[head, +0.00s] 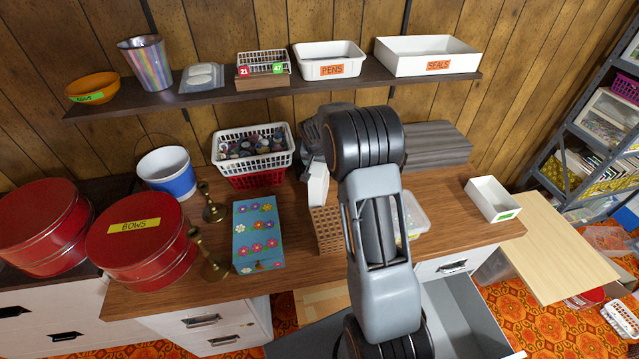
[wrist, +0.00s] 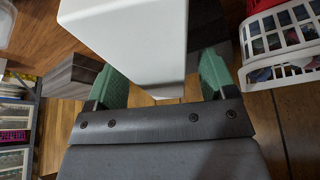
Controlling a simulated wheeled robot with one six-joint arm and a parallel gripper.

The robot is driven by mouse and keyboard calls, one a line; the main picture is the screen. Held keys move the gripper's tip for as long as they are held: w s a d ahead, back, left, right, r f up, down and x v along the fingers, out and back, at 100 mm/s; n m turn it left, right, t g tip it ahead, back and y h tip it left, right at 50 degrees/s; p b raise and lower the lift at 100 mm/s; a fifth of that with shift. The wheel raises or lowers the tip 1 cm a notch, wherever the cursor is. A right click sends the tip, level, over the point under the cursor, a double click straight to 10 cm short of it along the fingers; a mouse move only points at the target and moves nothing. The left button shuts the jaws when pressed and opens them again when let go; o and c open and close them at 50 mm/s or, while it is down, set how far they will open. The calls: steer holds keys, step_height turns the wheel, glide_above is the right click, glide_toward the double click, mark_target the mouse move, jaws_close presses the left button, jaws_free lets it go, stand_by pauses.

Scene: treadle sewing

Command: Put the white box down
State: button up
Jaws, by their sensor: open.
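A plain white box (wrist: 130,35) fills the upper middle of the wrist view, between the two green fingers of my gripper (wrist: 163,75). The fingers are open; I cannot tell whether either touches the box. In the head view, a narrow white face of the box (head: 318,187) shows just left of my arm, above the wooden desk (head: 420,185) and beside a brown woven basket (head: 328,230). My arm hides the rest of it and most of my gripper. I cannot tell whether its bottom rests on anything.
A white and red basket pair (head: 252,155) with small jars stands left of the box. A blue floral box (head: 258,235), brass candlesticks (head: 212,262) and a clear tub (head: 412,213) are on the desk. A grey block (head: 437,143) lies behind; a small white tray (head: 493,200) is right.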

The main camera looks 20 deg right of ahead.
stand_by(0.3)
jaws_close()
stand_by(0.6)
